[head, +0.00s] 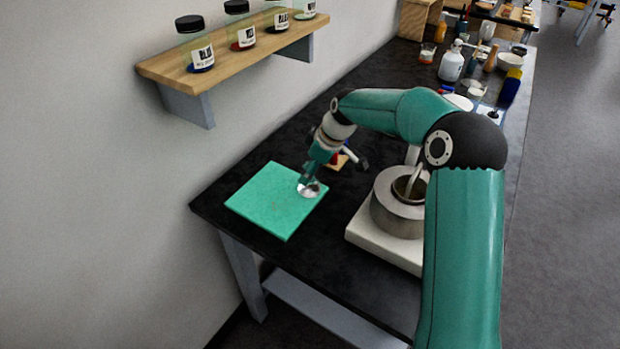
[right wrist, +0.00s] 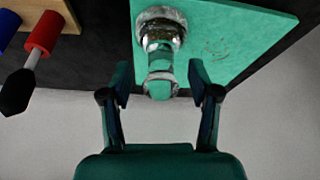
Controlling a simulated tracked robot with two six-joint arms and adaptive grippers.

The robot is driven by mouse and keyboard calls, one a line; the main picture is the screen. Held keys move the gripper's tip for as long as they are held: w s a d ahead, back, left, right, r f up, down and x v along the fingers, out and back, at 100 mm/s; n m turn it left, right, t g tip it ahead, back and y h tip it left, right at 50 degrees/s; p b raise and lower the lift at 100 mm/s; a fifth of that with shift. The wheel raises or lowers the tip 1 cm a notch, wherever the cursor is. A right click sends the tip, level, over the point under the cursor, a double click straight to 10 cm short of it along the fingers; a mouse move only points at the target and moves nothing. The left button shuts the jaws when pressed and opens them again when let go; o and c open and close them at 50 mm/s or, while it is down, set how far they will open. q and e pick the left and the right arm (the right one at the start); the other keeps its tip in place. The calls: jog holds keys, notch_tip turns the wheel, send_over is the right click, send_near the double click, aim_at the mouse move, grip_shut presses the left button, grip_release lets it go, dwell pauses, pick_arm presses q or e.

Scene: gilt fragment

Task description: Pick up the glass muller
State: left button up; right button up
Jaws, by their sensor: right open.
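The glass muller (head: 309,189) is clear glass and stands on a green slab (head: 262,207) near the left end of the black table. In the right wrist view the muller (right wrist: 160,45) shows a wide round base and a knob-like handle end pointing toward my gripper. My right gripper (head: 306,178) is at the muller, and part of the muller is hidden behind it. In the right wrist view the right gripper (right wrist: 160,78) is open, with one finger on each side of the muller's knob and gaps visible. My left gripper is not in view.
A small wooden stand with red and blue handled tools (right wrist: 42,38) is close beside the slab. A metal pot (head: 398,205) sits on a white base to the right. A wall shelf (head: 235,55) with several jars hangs above left. Bottles (head: 451,66) stand farther back.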

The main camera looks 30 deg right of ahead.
jog(key=shift+w+f, duration=0.2)
jog(key=shift+f, duration=0.4)
jog(key=shift+a, duration=0.1)
grip_shut()
jog(key=shift+r, duration=0.1)
jog(key=shift+w+r, duration=0.1)
jog(key=shift+r, duration=0.7)
notch_tip(320, 180, up, 18)
jog(key=p, duration=0.1)
jog(key=shift+r, duration=0.2)
